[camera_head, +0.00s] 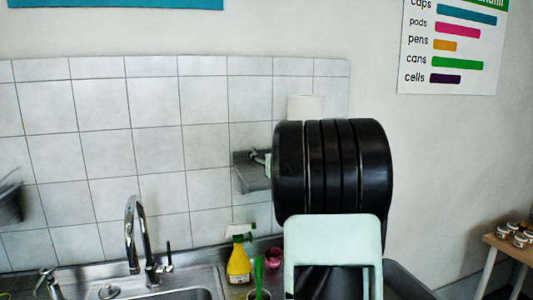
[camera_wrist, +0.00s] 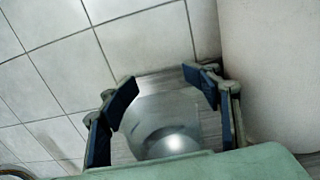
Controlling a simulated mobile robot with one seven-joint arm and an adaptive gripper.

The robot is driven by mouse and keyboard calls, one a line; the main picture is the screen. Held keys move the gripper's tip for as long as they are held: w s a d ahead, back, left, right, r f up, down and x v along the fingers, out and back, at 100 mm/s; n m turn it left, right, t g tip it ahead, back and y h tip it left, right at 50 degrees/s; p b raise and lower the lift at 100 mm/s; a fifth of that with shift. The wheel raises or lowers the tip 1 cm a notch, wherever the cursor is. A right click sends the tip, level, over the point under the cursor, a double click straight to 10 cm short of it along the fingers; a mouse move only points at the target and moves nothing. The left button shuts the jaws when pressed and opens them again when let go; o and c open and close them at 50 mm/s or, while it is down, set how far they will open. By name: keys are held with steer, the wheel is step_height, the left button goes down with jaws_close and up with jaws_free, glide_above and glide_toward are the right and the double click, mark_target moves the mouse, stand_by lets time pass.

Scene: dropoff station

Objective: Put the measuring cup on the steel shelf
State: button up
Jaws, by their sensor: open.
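The measuring cup (camera_wrist: 165,117) is a clear, rounded vessel in the wrist view, with a bright glint near its lower edge. My gripper (camera_wrist: 163,90) is open, with one blue-padded finger on each side of the cup. A grey surface shows around and behind the cup. In the head view, the grey steel shelf (camera_head: 246,178) is fixed to the tiled wall. My arm covers its right part and most of my gripper. I cannot tell whether the cup rests fully on the shelf.
Below are a steel sink (camera_head: 170,293) with a faucet (camera_head: 133,235), a yellow spray bottle (camera_head: 239,262) and a small pink item (camera_head: 273,258). A wooden table (camera_head: 510,247) with small jars stands at the far right. The tiled wall is close behind the shelf.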

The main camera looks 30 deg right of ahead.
steer(key=shift+r, duration=0.1)
steer(key=shift+s, duration=0.15)
steer(key=s, duration=0.3)
steer(key=s+a+b, duration=0.1)
steer(key=s, duration=0.3)
steer(key=s+a+b, duration=0.1)
steer(key=s, duration=0.3)
steer(key=shift+s+a, duration=0.2)
steer(key=shift+s, duration=0.05)
